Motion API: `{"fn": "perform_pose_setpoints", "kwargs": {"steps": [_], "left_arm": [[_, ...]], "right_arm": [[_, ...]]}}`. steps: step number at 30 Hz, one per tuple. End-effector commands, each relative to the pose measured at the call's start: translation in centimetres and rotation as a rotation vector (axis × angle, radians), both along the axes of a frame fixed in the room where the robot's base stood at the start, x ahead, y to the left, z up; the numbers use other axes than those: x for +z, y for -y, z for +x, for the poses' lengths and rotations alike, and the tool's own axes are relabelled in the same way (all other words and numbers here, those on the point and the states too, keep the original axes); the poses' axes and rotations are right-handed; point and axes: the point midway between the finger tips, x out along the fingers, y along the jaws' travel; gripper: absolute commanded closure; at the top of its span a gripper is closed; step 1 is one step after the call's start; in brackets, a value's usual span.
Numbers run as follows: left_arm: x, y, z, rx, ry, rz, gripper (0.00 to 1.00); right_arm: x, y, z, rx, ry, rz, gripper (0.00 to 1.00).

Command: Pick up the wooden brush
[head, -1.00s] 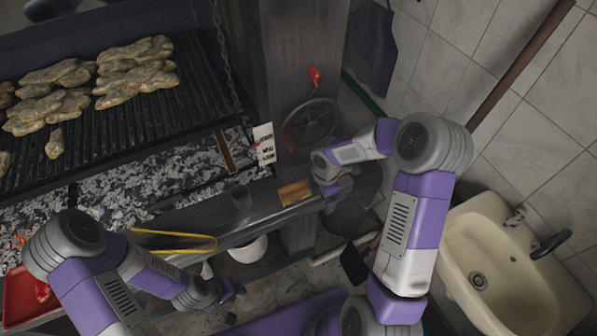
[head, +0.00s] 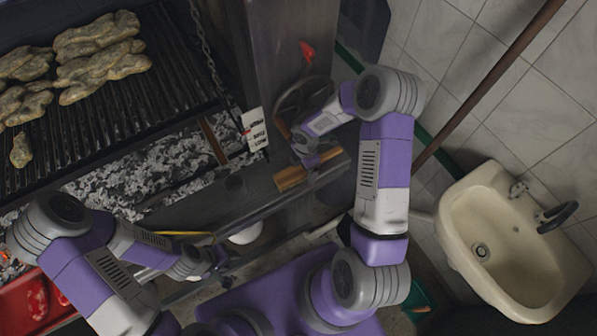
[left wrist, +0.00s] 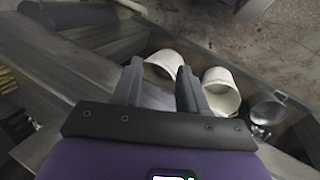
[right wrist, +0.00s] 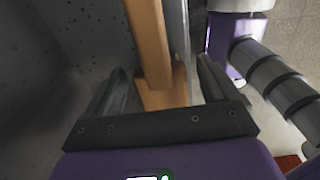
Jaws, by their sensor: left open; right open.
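The wooden brush (head: 290,178) lies on the narrow metal ledge in front of the grill, partly covered by my right gripper. My right gripper (head: 308,163) is open just above the brush. In the right wrist view the brush (right wrist: 149,38) shows as a long light-brown wooden piece running between the spread fingers (right wrist: 160,66), with space on both sides. I cannot tell how far below the fingertips it is. My left gripper (head: 222,260) is open and empty, low in front of the ledge, with white buckets beyond its fingers (left wrist: 160,68) in the left wrist view.
The grill grate (head: 112,108) with meat pieces (head: 105,72) is at the upper left, above ash and coals (head: 150,165). A white label card (head: 255,130) hangs behind the brush. A sink (head: 500,240) stands at the right. White buckets (left wrist: 219,88) sit below the ledge.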

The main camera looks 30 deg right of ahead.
Motion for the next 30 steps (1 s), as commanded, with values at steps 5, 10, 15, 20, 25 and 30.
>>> {"fn": "perform_pose_setpoints", "kwargs": {"steps": [5,10,15,20,25,30], "left_arm": [[0.00,0.01,0.01,0.000,0.000,0.000,0.57],[0.01,0.00,0.02,0.000,0.000,0.000,0.57],[0.00,0.00,0.02,0.000,0.000,0.000,0.57],[0.00,0.01,0.01,0.000,0.000,0.000,0.57],[0.01,0.00,0.01,0.000,0.000,0.000,0.57],[0.32,0.00,0.01,0.000,0.000,0.000,0.57]], "right_arm": [[-0.17,0.01,0.02,0.000,0.001,0.000,0.13],[-0.15,0.01,0.01,0.000,0.000,0.000,0.28],[-0.14,0.01,0.00,0.000,0.000,0.000,0.54],[-0.11,0.01,0.03,0.000,0.001,0.000,0.76],[-0.11,0.01,0.03,0.000,0.001,0.000,0.76],[0.32,-0.04,0.00,0.001,0.001,0.000,0.76]]}}
